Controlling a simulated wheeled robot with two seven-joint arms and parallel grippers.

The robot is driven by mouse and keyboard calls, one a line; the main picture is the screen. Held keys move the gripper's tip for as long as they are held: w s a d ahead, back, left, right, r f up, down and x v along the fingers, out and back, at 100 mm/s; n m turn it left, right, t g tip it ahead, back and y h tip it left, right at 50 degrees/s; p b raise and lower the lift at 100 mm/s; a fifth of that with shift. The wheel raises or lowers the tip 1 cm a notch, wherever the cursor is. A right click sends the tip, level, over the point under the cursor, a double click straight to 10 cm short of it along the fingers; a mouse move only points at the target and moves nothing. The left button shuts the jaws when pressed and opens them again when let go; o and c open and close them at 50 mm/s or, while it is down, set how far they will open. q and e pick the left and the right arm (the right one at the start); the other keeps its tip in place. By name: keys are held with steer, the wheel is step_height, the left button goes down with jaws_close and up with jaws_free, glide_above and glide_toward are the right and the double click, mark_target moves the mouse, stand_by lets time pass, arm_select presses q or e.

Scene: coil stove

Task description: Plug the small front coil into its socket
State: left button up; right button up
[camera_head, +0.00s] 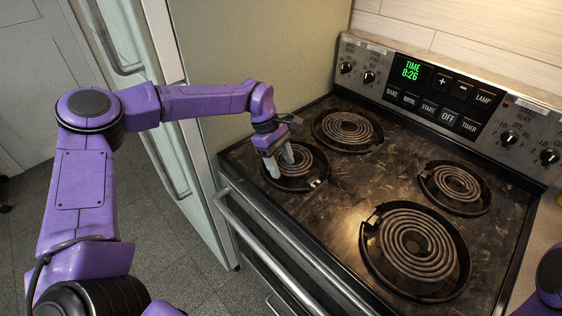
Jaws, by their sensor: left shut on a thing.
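The small front coil (305,161) is a dark grey spiral at the front left of the stove. It is in or just over its round black drip pan (299,188). A small pale fitting (316,183) shows at the pan's front right rim, where the socket seems to be. I cannot tell whether the coil's prongs are in it. My left gripper (278,160) points down over the coil's left side, shut on the coil, and its fingers hide part of it. My right gripper is out of view; only a purple part of my right arm shows at the lower right.
The large front coil (398,244) and two rear coils (348,126) (452,181) sit in their own pans. The control panel (440,90) rises behind. The oven handle (270,245) runs along the front. A pale fridge (240,60) stands close on the left.

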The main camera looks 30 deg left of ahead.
arm_select(q)
steer(key=shift+s+d, duration=0.3)
steer(key=shift+d, duration=0.55)
stand_by(0.8)
steer(key=o, duration=1.3)
steer(key=shift+f, duration=0.1)
steer(key=shift+o, duration=0.2)
step_height(320, 180, up, 8)
steer(key=p, duration=0.6)
